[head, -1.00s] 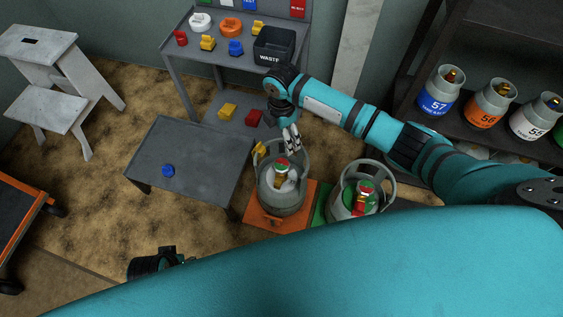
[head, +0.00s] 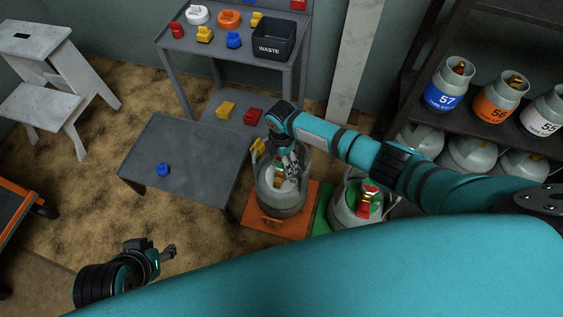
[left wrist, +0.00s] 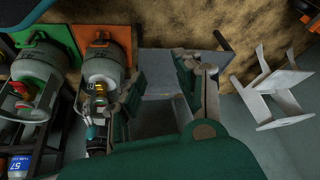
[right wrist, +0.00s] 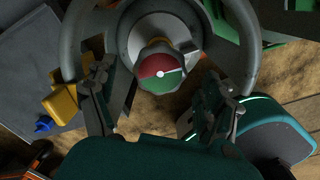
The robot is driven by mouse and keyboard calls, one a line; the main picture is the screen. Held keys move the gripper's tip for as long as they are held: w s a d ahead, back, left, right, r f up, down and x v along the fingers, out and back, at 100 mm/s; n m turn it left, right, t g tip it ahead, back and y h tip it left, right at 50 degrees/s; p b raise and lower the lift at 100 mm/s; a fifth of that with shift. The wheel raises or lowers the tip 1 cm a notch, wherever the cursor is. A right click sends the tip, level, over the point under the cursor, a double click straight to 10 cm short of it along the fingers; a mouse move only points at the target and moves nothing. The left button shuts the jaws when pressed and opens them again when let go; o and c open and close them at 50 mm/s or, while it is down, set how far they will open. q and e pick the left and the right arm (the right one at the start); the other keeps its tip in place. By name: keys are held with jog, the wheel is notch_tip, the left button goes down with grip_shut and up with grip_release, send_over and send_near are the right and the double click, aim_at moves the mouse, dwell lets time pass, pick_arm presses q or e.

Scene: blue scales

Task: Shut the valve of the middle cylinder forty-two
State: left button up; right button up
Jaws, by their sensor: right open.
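My right gripper (head: 292,172) is open above this cylinder, inside the collar area. In the right wrist view its fingers lie either side of and below the knob, and contact cannot be told. Another cylinder (head: 345,212) with a red and green top stands on the green scale (head: 321,216). My left gripper (head: 168,253) is open and empty, low at the left.
A grey low table (head: 190,160) with a blue cap (head: 163,170) stands left of the scales. A bench with coloured caps and a waste bin (head: 274,38) is behind. A shelf with numbered cylinders (head: 449,84) is at right. A step stool (head: 50,85) stands far left.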

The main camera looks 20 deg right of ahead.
pick_arm(q)
jog(key=shift+w+d+r+t, duration=0.1)
jog(key=shift+w+t, duration=0.1)
jog(key=shift+w, duration=0.2)
jog(key=shift+w+d+r+t, duration=0.1)
jog(key=shift+w+t, duration=0.1)
jog(key=shift+w, duration=0.15)
pick_arm(e)
jog(key=shift+f, duration=0.5)
